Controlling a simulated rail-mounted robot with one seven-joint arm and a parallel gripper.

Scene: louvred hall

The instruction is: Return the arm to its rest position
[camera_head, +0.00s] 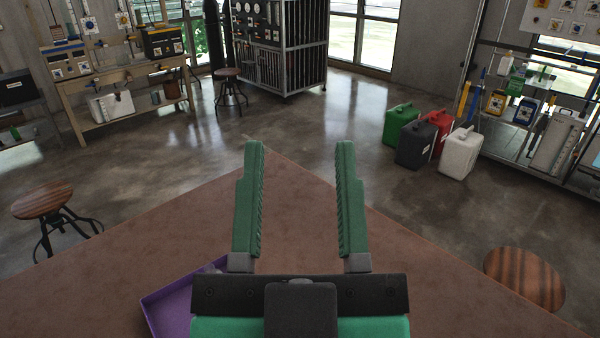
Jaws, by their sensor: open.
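My gripper (300,150) is in the lower middle of the head view, with its two green fingers spread wide apart. Nothing is between the fingers. It points away from me, above the brown table (400,265), whose far corner lies behind the fingers. The black gripper body hides part of the table and part of a purple tray (158,318).
The tray is at the lower left, with something greyish by the gripper, too hidden to name. Stools (40,202) and (524,278) stand beside the table. Jerrycans (461,152) stand on the floor at right. A workbench (130,75) is at back left.

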